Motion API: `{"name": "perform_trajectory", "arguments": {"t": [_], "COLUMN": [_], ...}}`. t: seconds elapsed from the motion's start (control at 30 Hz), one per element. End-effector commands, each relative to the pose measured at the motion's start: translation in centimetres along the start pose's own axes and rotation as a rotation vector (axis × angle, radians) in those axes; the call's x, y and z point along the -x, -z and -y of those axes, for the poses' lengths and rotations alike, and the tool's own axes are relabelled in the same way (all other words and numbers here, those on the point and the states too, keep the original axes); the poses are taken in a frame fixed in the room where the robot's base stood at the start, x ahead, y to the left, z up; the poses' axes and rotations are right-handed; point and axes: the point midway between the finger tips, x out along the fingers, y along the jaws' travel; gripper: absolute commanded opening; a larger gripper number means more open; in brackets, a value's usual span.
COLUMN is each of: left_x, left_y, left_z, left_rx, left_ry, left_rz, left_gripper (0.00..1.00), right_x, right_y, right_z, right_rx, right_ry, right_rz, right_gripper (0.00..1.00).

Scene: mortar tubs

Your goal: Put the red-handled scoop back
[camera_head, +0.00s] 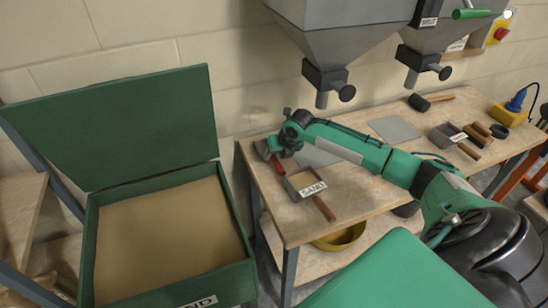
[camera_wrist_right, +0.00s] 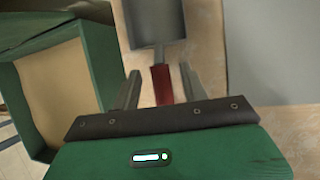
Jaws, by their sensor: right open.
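The red-handled scoop lies on the wooden bench (camera_head: 262,192). In the right wrist view its red handle (camera_wrist_right: 162,85) points down toward my gripper and its grey pan (camera_wrist_right: 155,20) lies farther up, partly cut off. My right gripper (camera_wrist_right: 162,92) is open, with one finger on each side of the handle and gaps between. In the head view, the gripper (camera_head: 270,150) is at the bench's left back, right by the red handle (camera_head: 279,165). My left gripper is not visible.
A green bin (camera_head: 88,240) of sand stands open at left, its lid (camera_head: 115,125) raised. Grey hoppers (camera_head: 345,45) hang above the bench. A yellow tub (camera_head: 340,240) sits below.

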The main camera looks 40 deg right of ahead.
Motion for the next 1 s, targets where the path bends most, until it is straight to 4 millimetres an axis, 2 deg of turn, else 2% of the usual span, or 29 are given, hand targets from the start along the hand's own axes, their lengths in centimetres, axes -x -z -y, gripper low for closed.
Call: {"name": "perform_trajectory", "arguments": {"t": [0.2,0.43,0.6,1.0], "left_x": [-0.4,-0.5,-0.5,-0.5], "left_y": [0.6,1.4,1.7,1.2], "left_z": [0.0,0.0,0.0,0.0], "left_rx": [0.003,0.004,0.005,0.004], "left_ry": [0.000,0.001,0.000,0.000], "left_rz": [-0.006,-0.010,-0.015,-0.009], "left_gripper": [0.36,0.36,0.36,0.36], "right_x": [4.8,8.6,9.7,9.8], "right_y": [0.0,0.0,0.0,0.0], "right_z": [0.1,0.1,0.0,0.0], "right_rx": [0.002,0.001,0.001,0.000], "right_ry": [0.001,0.001,0.000,0.000], "right_rz": [0.003,0.002,0.001,0.000], "right_gripper": [0.44,0.44,0.44,0.44]}}
